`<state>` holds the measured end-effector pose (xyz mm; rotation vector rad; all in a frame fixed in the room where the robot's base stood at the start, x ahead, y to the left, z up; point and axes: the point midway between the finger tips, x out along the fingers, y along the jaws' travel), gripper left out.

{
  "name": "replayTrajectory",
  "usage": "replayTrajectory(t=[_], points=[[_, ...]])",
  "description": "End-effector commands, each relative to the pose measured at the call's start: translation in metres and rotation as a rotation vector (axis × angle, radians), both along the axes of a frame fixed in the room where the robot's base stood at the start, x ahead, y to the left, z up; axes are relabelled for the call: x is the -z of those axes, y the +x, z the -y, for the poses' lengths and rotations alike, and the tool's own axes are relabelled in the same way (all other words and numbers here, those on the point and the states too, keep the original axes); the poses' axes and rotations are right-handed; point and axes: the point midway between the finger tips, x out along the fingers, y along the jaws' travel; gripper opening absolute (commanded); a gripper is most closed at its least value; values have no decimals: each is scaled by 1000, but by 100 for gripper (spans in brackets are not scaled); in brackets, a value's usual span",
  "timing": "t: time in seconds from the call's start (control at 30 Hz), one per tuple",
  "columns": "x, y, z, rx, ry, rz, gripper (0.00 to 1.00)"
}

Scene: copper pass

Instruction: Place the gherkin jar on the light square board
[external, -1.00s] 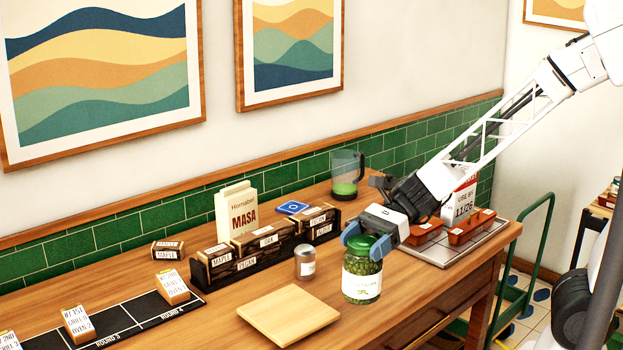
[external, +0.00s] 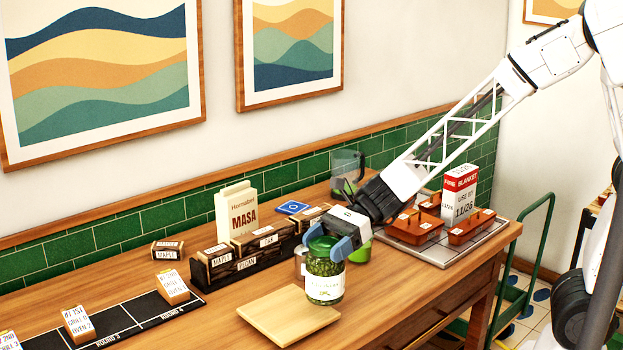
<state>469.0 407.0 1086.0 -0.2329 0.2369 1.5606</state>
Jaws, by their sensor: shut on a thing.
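The gherkin jar (external: 324,283) is a clear jar with a green lid, green contents and a white label. My gripper (external: 328,250) is shut on it near the lid, with its blue fingers on either side. The jar is upright and appears just beyond the right back corner of the light square board (external: 283,318). In the picture its lower part overlaps the board's edge; whether its base touches anything I cannot tell. The board lies flat on the wooden table, and its visible top is bare.
A small metal-lidded jar (external: 300,264) stands partly hidden behind the gherkin jar. A dark rack (external: 240,270) of labelled blocks and a MASA carton (external: 237,212) stand behind. A tray (external: 435,259) with brown boxes is at right. A black strip (external: 130,326) lies at left.

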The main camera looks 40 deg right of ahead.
Motion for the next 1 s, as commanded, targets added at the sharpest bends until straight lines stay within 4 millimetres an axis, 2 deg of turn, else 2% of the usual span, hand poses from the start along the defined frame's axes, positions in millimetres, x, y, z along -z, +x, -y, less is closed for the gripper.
replayTrajectory(t=[0.6, 1.0], points=[[5, 52, -45, -1, 2, 2, 0], [6, 62, -54, 0, 2, 2, 0]])
